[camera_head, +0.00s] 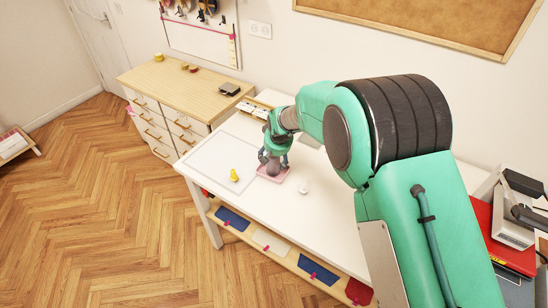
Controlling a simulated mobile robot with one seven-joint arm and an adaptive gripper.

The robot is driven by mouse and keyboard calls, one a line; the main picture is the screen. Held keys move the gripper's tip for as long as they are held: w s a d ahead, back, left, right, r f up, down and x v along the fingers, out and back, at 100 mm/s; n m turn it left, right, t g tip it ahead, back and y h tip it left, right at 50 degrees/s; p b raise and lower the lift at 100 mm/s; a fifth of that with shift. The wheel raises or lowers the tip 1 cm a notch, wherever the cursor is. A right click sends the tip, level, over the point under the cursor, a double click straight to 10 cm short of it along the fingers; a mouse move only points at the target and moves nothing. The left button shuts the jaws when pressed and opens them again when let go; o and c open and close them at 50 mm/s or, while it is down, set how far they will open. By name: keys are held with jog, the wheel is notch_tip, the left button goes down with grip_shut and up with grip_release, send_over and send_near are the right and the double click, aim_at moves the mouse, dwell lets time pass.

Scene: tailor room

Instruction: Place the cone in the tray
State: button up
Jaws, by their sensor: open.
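My gripper (273,159) is over the pink tray (280,178) on the white table, pointing down with its fingers apart. A greyish rounded thing (272,169) shows between and below the fingers, at the tray. It may be the cone, but it is small and partly hidden by the gripper, and I cannot tell whether it touches the fingers. A small yellow thing (234,176) stands on the table left of the tray. A small white round thing (304,188) is to the tray's right. Neither is clearly a cone.
The white table (309,218) has bare room in front of and right of the tray. A pale mat (217,160) lies at its left. A wooden drawer cabinet (180,93) stands behind left. A red binder (507,240) and a white machine (510,220) are at the right.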

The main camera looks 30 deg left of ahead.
jog(key=p+v, duration=0.1)
jog(key=v, duration=1.1)
jog(key=shift+r, duration=0.1)
dwell(0.4)
jog(key=shift+w, duration=0.1)
jog(key=s+d+r+m, duration=0.1)
jog(key=d+r, duration=0.6)
jog(key=d, duration=0.4)
jog(key=d+r+m+t+h, duration=0.1)
jog(key=d+r+m, duration=0.1)
jog(key=d+r, duration=0.75)
jog(key=s+d+r+m, duration=0.1)
jog(key=d+r, duration=0.4)
jog(key=d, duration=0.9)
jog(key=s+d+r+m+t, duration=0.1)
jog(key=s+d+r, duration=0.1)
jog(key=s+d, duration=0.45)
jog(key=s+d+r+m, duration=0.15)
jog(key=s+d, duration=0.25)
jog(key=d, duration=0.5)
jog(key=s+d+f+m+h, duration=0.1)
jog(key=s+d+m+h, duration=0.1)
jog(key=s+d, duration=0.9)
jog(key=s, duration=0.4)
jog(key=shift+f+t, duration=0.15)
jog(key=shift+t, duration=0.15)
